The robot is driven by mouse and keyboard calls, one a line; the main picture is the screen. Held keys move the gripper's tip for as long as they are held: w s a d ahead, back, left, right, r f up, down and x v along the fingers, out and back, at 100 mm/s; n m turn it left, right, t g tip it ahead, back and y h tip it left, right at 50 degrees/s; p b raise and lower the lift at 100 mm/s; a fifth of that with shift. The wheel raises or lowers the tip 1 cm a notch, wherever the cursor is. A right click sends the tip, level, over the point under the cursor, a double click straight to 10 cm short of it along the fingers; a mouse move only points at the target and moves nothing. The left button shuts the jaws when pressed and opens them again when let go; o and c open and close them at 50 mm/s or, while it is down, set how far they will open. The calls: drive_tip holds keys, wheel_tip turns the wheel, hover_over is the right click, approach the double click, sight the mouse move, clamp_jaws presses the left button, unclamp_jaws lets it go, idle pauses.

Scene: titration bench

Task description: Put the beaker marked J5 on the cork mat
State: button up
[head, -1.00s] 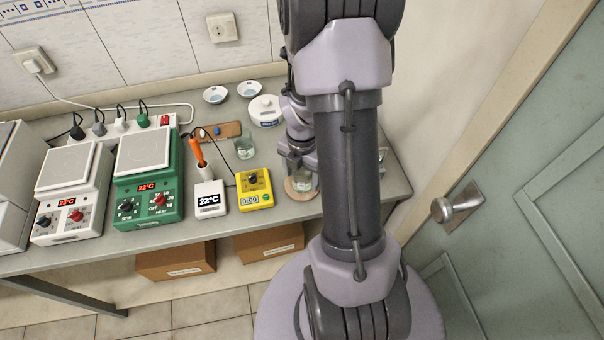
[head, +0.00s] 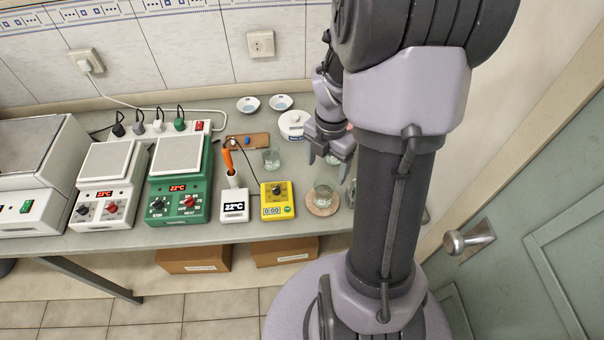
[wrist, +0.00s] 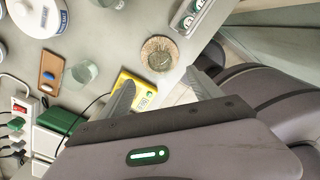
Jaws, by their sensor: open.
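A clear glass beaker (head: 323,193) stands upright on the round cork mat (head: 320,211) near the front edge of the bench. In the wrist view, the same beaker (wrist: 160,56) sits on the mat (wrist: 146,43). No J5 marking can be read on it. My gripper (head: 330,161) is open and empty, above and behind the mat in the head view, apart from the beaker. In the wrist view, its two fingers (wrist: 157,84) are spread, with nothing between them. A second glass beaker (head: 271,158) stands further back and left; its marking cannot be read.
A yellow timer (head: 277,200) stands left of the mat, with a white 22°C meter (head: 234,206) beside it. A green hotplate (head: 180,185) is further left. A white lidded pot (head: 291,124) and two small dishes stand at the back.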

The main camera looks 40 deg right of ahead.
drive_tip(key=a+r+m+t, duration=0.3)
drive_tip(key=a+r+m, duration=0.9)
drive_tip(key=a+r, duration=0.1)
drive_tip(key=s+a+r+m+t+y, duration=0.1)
drive_tip(key=s+a+r+m, duration=0.25)
drive_tip(key=a+m, duration=0.3)
drive_tip(key=s+a+r+m+t+y, duration=0.1)
drive_tip(key=s+a+r+m+t, duration=0.15)
drive_tip(key=s+a+m, duration=0.35)
wheel_tip(320, 180, down, 9)
drive_tip(key=w+d+b, duration=0.1)
drive_tip(key=w+b, duration=0.1)
drive_tip(key=b, duration=0.7)
drive_tip(key=shift+w+d+g, duration=0.2)
drive_tip(key=shift+d+g, duration=0.05)
drive_tip(key=shift+g, duration=0.1)
drive_tip(key=shift+f+m, duration=0.1)
drive_tip(key=shift+m, duration=0.15)
